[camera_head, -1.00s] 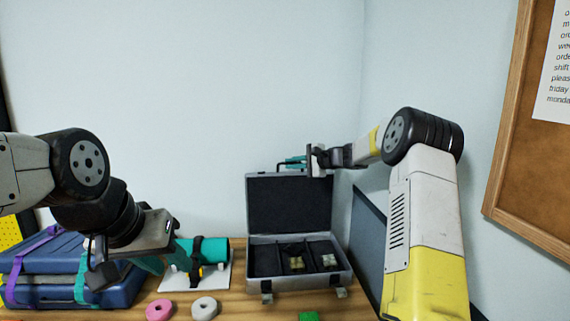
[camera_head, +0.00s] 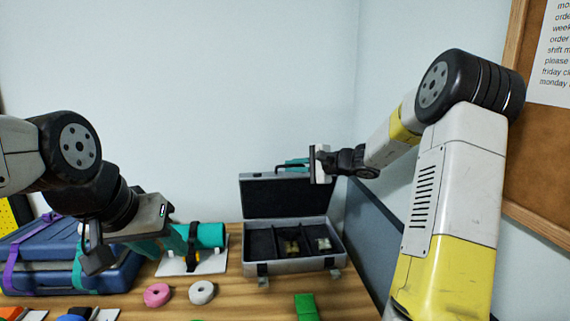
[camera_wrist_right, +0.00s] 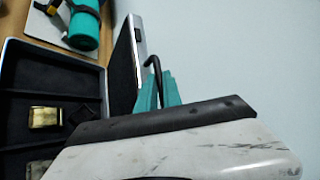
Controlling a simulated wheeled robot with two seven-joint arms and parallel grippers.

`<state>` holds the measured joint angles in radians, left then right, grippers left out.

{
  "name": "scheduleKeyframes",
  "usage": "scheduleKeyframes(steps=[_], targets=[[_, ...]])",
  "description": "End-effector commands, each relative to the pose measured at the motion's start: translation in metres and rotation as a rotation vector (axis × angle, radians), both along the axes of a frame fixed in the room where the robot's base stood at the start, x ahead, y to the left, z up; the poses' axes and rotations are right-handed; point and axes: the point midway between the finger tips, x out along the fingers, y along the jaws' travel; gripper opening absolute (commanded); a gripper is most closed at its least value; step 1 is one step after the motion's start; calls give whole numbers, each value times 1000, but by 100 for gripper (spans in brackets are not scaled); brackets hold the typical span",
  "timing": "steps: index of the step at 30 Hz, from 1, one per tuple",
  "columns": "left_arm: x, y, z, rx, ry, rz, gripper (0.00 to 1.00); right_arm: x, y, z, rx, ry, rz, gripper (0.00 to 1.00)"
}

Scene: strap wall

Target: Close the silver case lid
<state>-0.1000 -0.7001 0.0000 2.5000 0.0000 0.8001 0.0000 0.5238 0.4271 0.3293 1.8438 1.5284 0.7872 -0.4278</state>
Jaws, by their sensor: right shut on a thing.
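The silver case (camera_head: 293,265) stands on the wooden table with its lid (camera_head: 288,198) open and raised at the back. The dark lid lining faces me, and small items lie in its compartments. My right gripper (camera_head: 292,164) is at the lid's top edge, its teal fingers shut on the dark lid handle. In the right wrist view the handle (camera_wrist_right: 152,64) curves up by the teal fingers (camera_wrist_right: 158,92). My left gripper (camera_head: 148,247) hangs above the table left of the case, apart from it. Its fingers are partly hidden, so their opening is unclear.
Left of the case, a teal roll (camera_head: 203,236) with a black strap lies on a white board. Blue strapped cases (camera_head: 60,262) stand further left. A pink ring (camera_head: 157,294), a white ring (camera_head: 202,292) and a green block (camera_head: 306,306) lie in front. A dark panel (camera_head: 368,235) stands right.

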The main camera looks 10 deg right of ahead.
Motion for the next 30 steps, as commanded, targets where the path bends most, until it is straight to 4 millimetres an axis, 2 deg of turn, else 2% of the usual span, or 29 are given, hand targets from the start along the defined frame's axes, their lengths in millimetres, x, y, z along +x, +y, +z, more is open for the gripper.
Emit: scheduleKeyframes(steps=[1, 8, 9, 10, 17, 20, 30], targets=[[0, 0, 0, 0, 0, 0, 36, -1, -3, -10, -5, 19, -6, 0], [0, 0, 0, 0, 0, 0, 36, -1, -2, -10, -4, 19, -6, 0], [0, 0, 0, 0, 0, 0, 36, -1, -2, -10, -4, 19, -7, 18], [0, 0, 0, 0, 0, 0, 36, -1, -2, -10, -4, 19, -5, 19], [0, 0, 0, 0, 0, 0, 36, -2, -3, -9, -5, 17, -6, 19], [0, 0, 0, 0, 0, 0, 36, -7, -10, -6, -6, 14, -8, 19], [0, 0, 0, 0, 0, 0, 36, -45, -46, 14, -3, 7, -6, 19]])
